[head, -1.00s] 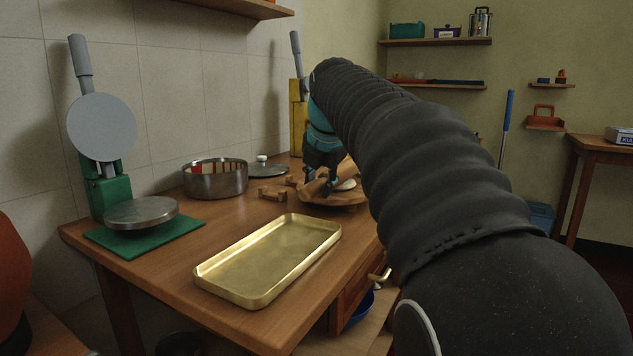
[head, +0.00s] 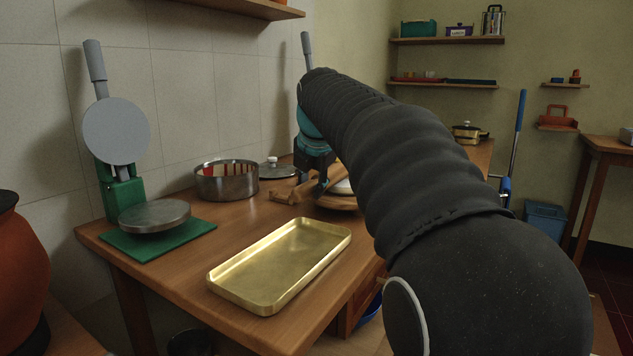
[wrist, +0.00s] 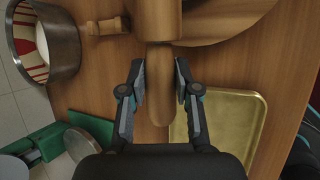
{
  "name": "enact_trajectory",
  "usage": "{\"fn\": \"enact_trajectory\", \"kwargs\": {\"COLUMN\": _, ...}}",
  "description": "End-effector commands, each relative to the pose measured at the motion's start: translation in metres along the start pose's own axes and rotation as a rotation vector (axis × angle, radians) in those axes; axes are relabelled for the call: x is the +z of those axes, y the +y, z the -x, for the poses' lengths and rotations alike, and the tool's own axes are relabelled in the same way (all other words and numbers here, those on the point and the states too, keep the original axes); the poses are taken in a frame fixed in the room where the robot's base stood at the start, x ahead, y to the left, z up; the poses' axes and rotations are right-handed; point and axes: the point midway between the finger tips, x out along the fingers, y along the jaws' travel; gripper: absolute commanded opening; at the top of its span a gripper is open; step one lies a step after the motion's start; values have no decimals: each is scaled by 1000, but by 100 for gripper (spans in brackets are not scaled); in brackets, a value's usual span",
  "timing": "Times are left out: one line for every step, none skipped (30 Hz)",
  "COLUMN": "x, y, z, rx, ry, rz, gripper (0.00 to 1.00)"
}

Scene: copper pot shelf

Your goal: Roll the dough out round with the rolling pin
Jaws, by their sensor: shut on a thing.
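My gripper (wrist: 158,85) is shut on one handle of the wooden rolling pin (wrist: 154,18), with the handle between its two fingers. In the head view my gripper (head: 322,172) is at the far part of the table, partly behind my arm, and the pin (head: 306,188) shows beside it. The pin's body lies over the round wooden board (wrist: 222,18). A pale piece of dough (head: 342,187) shows on the board (head: 338,203) in the head view, mostly hidden by my arm. I cannot tell its shape or whether the pin touches it.
A brass tray (head: 283,262) lies in front of the board. A steel pot (head: 226,183), a lid (head: 276,169) and a small wooden stand (wrist: 106,27) are to the left. A green press (head: 155,217) stands at the table's left end. Bare table separates them.

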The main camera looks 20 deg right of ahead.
Motion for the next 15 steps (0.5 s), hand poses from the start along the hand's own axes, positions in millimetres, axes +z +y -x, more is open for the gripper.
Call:
{"fn": "enact_trajectory", "kwargs": {"x": 0, "y": 0, "z": 0, "rx": 0, "ry": -1, "rz": 0, "gripper": 0}}
{"fn": "enact_trajectory", "kwargs": {"x": 0, "y": -1, "z": 0, "rx": 0, "ry": -1, "rz": -1, "gripper": 0}}
{"fn": "enact_trajectory", "kwargs": {"x": 0, "y": -2, "z": 0, "rx": 0, "ry": -1, "rz": -1, "gripper": 0}}
{"fn": "enact_trajectory", "kwargs": {"x": 0, "y": -3, "z": 1, "rx": 0, "ry": -1, "rz": -1, "gripper": 0}}
{"fn": "enact_trajectory", "kwargs": {"x": 1, "y": -5, "z": 1, "rx": 0, "ry": -1, "rz": -1, "gripper": 0}}
{"fn": "enact_trajectory", "kwargs": {"x": 1, "y": -7, "z": 2, "rx": 0, "ry": -1, "rz": -2, "gripper": 0}}
{"fn": "enact_trajectory", "kwargs": {"x": 1, "y": -9, "z": 2, "rx": 0, "ry": -1, "rz": -2, "gripper": 0}}
{"fn": "enact_trajectory", "kwargs": {"x": 1, "y": -10, "z": 2, "rx": 0, "ry": 0, "rz": -3, "gripper": 0}}
{"fn": "enact_trajectory", "kwargs": {"x": 2, "y": -13, "z": 3, "rx": -1, "ry": 0, "rz": -3, "gripper": 0}}
{"fn": "enact_trajectory", "kwargs": {"x": 2, "y": -14, "z": 3, "rx": -1, "ry": 0, "rz": -3, "gripper": 0}}
{"fn": "enact_trajectory", "kwargs": {"x": 2, "y": -16, "z": 4, "rx": -1, "ry": 0, "rz": -3, "gripper": 0}}
{"fn": "enact_trajectory", "kwargs": {"x": 2, "y": -18, "z": 5, "rx": -1, "ry": 0, "rz": -2, "gripper": 0}}
{"fn": "enact_trajectory", "kwargs": {"x": 2, "y": -19, "z": 5, "rx": -1, "ry": 0, "rz": -1, "gripper": 0}}
{"fn": "enact_trajectory", "kwargs": {"x": 2, "y": -20, "z": 6, "rx": -1, "ry": 1, "rz": -1, "gripper": 0}}
{"fn": "enact_trajectory", "kwargs": {"x": 2, "y": -21, "z": 6, "rx": -1, "ry": 1, "rz": -1, "gripper": 0}}
